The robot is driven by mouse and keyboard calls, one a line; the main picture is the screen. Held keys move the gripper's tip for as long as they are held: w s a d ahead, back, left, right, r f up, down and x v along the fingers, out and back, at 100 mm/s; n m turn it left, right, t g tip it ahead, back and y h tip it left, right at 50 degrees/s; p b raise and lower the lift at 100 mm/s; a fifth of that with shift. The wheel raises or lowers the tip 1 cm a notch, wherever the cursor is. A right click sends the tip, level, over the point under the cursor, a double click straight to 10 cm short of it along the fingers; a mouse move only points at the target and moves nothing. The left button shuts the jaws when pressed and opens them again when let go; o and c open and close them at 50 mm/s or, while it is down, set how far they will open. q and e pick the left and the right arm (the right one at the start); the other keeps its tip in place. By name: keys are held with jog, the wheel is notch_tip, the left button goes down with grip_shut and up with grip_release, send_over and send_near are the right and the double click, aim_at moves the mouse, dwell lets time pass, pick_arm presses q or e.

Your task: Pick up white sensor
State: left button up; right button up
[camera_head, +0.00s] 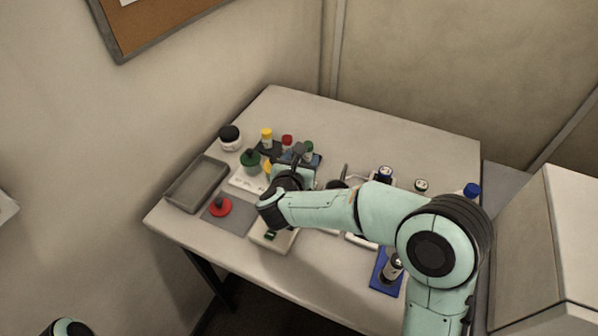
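My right arm reaches in from the right over the table. Its dark gripper (298,162) is over the middle-left of the table, among small capped containers, and the wrist hides much of it. I cannot tell whether its fingers are open or shut, or whether they hold anything. I cannot pick out the white sensor with certainty. A pale box with a green part (272,238) lies partly under my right wrist, and a flat white item (243,181) lies left of the gripper. My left gripper is out of view.
The table (420,143) has free room at its back. A grey tray (170,196) lies at the left, near a red round item (220,207) on a grey mat. A white jar (230,139) stands behind. A blue mat (381,281) bears a metallic cylinder (393,268) at the front right.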

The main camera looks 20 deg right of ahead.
jog(key=c, duration=1.1)
jog(key=shift+r, duration=0.1)
